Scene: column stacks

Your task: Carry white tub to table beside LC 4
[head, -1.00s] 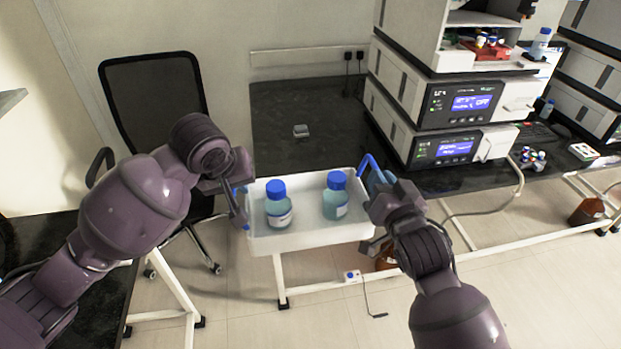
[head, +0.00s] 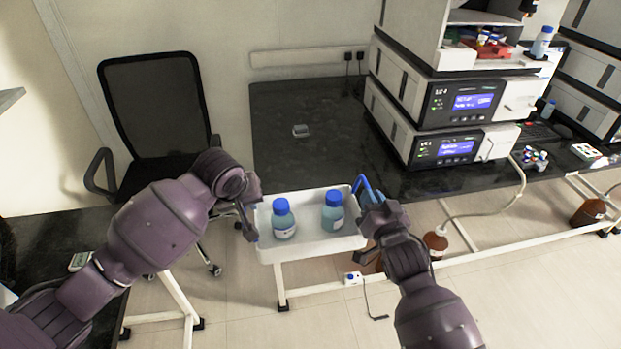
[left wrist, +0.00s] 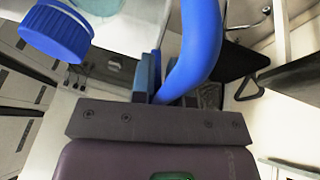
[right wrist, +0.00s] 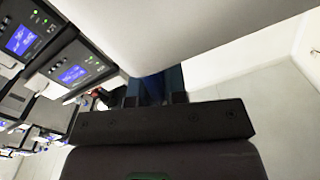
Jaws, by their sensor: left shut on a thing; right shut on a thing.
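The white tub (head: 312,247) has blue handles and holds two blue-capped bottles, a left one (head: 284,222) and a right one (head: 332,215), both upright. My left gripper (head: 250,222) is shut on the tub's left handle, and this blue handle (left wrist: 196,50) shows close up in the left wrist view. My right gripper (head: 368,208) is shut on the right blue handle. The tub's pale wall (right wrist: 190,30) fills the top of the right wrist view. The tub is held level at the front edge of the black table (head: 300,165); contact with the table cannot be told.
Stacked instruments (head: 455,110) with lit screens stand at the right. A black chair (head: 155,110) stands at the left. Brown bottles (head: 435,243) stand on the floor below the bench.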

